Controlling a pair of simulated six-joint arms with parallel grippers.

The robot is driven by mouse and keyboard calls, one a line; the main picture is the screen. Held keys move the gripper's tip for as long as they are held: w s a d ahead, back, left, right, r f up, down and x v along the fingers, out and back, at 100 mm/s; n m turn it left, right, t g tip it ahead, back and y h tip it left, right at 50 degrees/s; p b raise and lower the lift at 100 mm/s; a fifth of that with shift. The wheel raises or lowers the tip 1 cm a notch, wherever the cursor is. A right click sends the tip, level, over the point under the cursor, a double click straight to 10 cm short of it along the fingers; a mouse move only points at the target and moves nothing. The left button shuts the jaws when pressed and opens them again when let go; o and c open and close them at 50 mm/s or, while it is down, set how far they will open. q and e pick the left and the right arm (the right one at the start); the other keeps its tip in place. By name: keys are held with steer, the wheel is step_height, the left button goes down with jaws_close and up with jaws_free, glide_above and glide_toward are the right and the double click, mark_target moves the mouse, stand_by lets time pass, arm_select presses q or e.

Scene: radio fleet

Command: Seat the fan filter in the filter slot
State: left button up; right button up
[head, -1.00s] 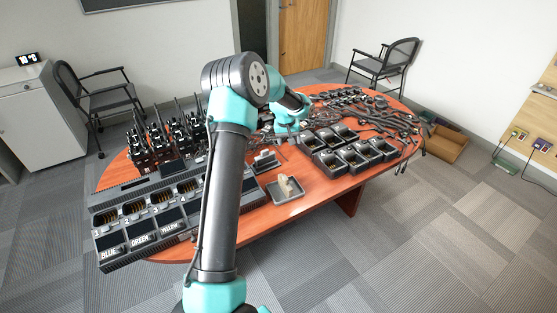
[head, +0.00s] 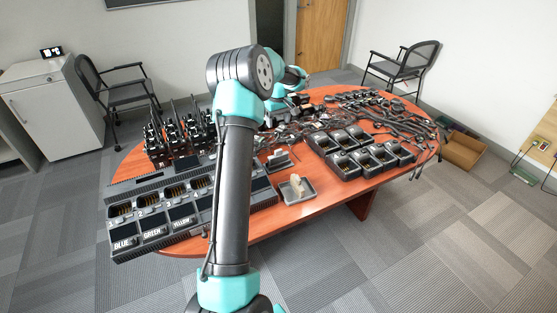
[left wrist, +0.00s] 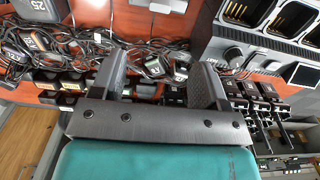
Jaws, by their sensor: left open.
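I cannot pick out the fan filter or the filter slot for certain in either view. My right gripper is not seen.
Several upright radios (head: 182,137) stand at the back left. A grey tray (head: 286,199) holding a pale item lies at the front middle. Single chargers (head: 375,159) and loose cables (left wrist: 135,60) crowd the table. Bare wood shows right of the tray.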

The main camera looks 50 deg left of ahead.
arm_select(q)
glide_above(278, 157)
steer(key=f, duration=0.6)
steer(key=a+f, duration=0.1)
steer(key=f, duration=0.2)
steer(key=shift+w+f, duration=0.4)
steer(key=shift+d+f, duration=0.1)
steer(key=shift+f, duration=2.55)
steer(key=shift+c, duration=0.3)
steer(key=c, duration=1.2)
